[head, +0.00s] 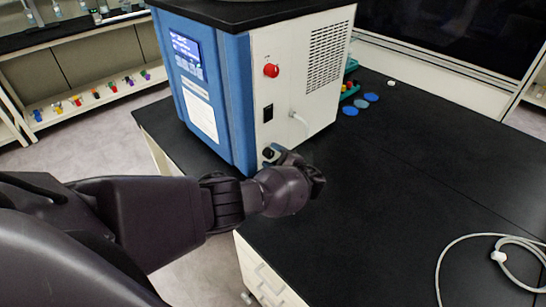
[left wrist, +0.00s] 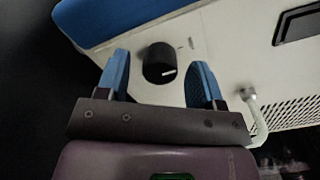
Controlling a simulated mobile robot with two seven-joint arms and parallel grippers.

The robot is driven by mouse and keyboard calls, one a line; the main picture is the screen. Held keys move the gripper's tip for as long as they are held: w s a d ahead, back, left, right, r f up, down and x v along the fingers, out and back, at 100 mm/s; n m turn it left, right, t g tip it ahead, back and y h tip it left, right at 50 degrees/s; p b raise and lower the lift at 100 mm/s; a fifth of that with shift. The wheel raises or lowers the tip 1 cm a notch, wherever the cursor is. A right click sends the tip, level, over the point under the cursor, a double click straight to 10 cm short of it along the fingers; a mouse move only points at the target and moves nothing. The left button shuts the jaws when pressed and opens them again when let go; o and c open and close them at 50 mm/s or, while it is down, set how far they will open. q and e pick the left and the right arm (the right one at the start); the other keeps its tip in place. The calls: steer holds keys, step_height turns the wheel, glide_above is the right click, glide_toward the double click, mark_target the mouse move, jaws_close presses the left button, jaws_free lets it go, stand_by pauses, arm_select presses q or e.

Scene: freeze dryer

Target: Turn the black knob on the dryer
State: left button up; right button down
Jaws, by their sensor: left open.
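The dryer (head: 288,90) is a blue and white box on the black bench. Its black knob (left wrist: 158,64) is on the white side panel, low near the front edge, with a white mark on its face. In the head view the knob (head: 268,153) is partly covered by my left gripper (head: 283,152). In the left wrist view my left gripper (left wrist: 158,80) is open, its two blue-padded fingers on either side of the knob as seen there. Whether the fingers reach around it or stop short, I cannot tell. My right gripper is not in view.
A red knob (head: 271,70), a black switch (head: 268,113) and a white hose fitting (head: 297,117) are on the same panel. A coiled grey cable (head: 470,238) lies at the right of the bench. Blue discs (head: 361,103) lie behind the dryer. The bench's middle is clear.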

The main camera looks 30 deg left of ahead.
arm_select(q)
steer(key=shift+c, duration=0.4)
steer(key=c, duration=0.8)
steer(key=shift+c, duration=0.2)
steer(key=shift+m, duration=0.4)
steer(key=m+p, duration=0.1)
steer(key=m, duration=0.1)
steer(key=shift+m, duration=0.4)
steer(key=m, duration=0.4)
steer(key=shift+m+p, duration=0.3)
steer(key=shift+p, duration=0.1)
steer(key=m, duration=0.4)
steer(key=shift+m, duration=2.7)
